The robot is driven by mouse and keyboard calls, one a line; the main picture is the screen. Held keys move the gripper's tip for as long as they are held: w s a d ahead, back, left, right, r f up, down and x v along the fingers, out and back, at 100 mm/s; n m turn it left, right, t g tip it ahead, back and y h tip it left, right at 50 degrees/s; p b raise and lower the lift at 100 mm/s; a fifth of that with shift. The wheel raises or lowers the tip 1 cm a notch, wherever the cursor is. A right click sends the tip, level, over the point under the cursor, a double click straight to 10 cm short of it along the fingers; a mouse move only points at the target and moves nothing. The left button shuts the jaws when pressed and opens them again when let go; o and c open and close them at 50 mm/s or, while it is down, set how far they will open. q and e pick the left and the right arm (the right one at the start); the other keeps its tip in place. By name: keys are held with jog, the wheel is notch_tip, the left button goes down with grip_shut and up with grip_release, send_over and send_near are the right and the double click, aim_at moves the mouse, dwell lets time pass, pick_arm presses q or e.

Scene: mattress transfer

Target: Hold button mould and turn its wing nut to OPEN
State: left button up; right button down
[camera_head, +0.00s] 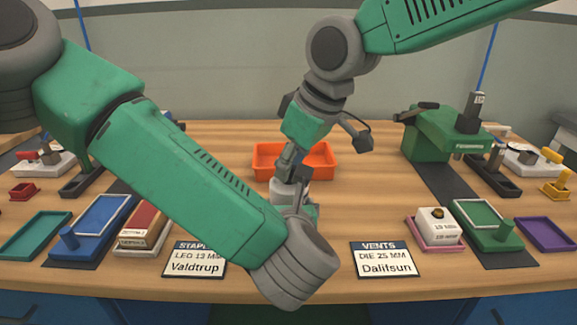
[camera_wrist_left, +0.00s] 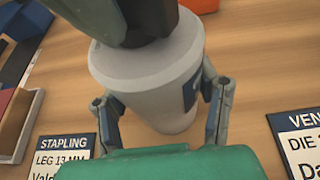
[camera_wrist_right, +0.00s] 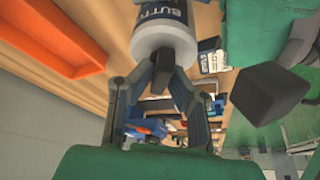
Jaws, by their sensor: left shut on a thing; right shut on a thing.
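The button mould is a pale grey-white cylinder (camera_head: 283,190) standing upright in the middle of the table, partly hidden by my arms. In the left wrist view the mould (camera_wrist_left: 160,65) fills the centre, with my left gripper (camera_wrist_left: 160,105) closed on its sides. My right gripper (camera_head: 288,168) reaches down from above onto its top. In the right wrist view the mould (camera_wrist_right: 165,42) shows part of a dark label reading "BUTT". There, my right gripper (camera_wrist_right: 158,80) is closed on the dark wing nut (camera_wrist_right: 161,77) at its top. Which way the nut points relative to OPEN cannot be read.
An orange tray (camera_head: 320,160) lies just behind the mould. Name cards (camera_head: 381,260) stand at the front. At left are a blue tray (camera_head: 95,222) and a red-brown block (camera_head: 144,222); at right a white block (camera_head: 437,222), a green tray (camera_head: 490,228) and a green machine (camera_head: 430,140).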

pick_arm(q)
jog(key=shift+w+a, duration=0.1)
jog(key=shift+a, duration=0.1)
pick_arm(e)
jog(key=n, duration=0.2)
jog(key=n+g, duration=0.1)
jog(key=n, duration=0.1)
jog(key=n+g, duration=0.1)
jog(key=n, duration=0.1)
jog(key=shift+w+d, duration=0.2)
jog(key=shift+d, duration=0.1)
jog(key=shift+n+g, duration=0.3)
jog(key=shift+n, duration=0.1)
jog(key=c, duration=1.6)
grip_release()
pick_arm(q)
jog(key=shift+d, duration=0.1)
pick_arm(e)
jog(key=shift+o, duration=0.2)
jog(key=shift+a+y, duration=0.1)
jog(key=shift+y, duration=0.2)
jog(key=shift+s, duration=0.1)
jog(key=shift+r, duration=0.1)
pick_arm(q)
jog(key=shift+d, duration=0.1)
pick_arm(e)
jog(key=v, duration=1.1)
jog(key=shift+d+r, duration=0.2)
jog(key=shift+r, duration=0.15)
